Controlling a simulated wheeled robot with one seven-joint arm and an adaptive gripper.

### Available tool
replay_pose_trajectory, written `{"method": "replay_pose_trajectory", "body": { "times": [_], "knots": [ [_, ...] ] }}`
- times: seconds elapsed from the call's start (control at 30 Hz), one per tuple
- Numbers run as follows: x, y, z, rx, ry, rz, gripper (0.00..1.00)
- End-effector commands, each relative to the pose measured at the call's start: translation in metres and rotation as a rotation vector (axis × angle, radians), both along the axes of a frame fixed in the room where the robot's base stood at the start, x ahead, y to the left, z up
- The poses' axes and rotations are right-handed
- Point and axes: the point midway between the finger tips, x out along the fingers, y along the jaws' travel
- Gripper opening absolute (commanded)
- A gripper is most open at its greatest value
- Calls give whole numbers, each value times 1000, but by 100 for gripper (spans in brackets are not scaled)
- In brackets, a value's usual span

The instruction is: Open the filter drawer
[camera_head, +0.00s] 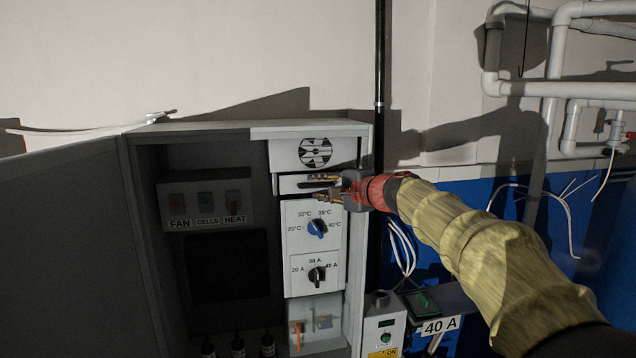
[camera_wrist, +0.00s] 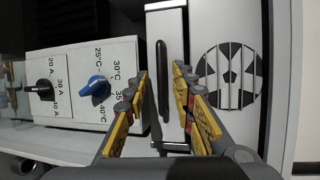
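The filter drawer (camera_head: 288,187) is a narrow white front below the round fan grille, at the top of the cabinet's right column. Its dark bar handle (camera_wrist: 162,70) runs upright in the rotated wrist view. My gripper (camera_head: 322,189) is in front of the drawer, at the handle. In the wrist view my gripper (camera_wrist: 160,72) is open, with one finger on each side of the handle and visible gaps between. The fingers partly hide the drawer front in both views. The drawer looks closed or nearly so; I cannot tell exactly.
The round fan grille (camera_head: 315,153) is just above the drawer. A panel with a blue temperature knob (camera_head: 317,229) and a black current knob (camera_head: 317,275) lies below. The cabinet door (camera_head: 65,250) stands open at left.

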Motion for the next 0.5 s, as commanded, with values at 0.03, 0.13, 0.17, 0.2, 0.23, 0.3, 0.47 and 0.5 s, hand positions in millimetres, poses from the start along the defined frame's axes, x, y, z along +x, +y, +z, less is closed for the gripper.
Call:
{"method": "replay_pose_trajectory", "body": {
  "times": [0.03, 0.13, 0.17, 0.2, 0.23, 0.3, 0.47, 0.5],
  "knots": [
    [4, 4, 1, 0, -1, 2, 26],
    [9, 8, -1, -1, -1, 1, 26],
    [9, 8, -1, 0, -1, 1, 26],
    [10, 9, -1, 0, -1, 0, 26],
    [10, 9, -2, 0, -1, 0, 26],
    [10, 9, -2, 0, -1, 0, 26],
    [10, 9, -2, 0, -1, 0, 25],
    [10, 9, -2, -1, -1, 0, 23]
  ]
}}
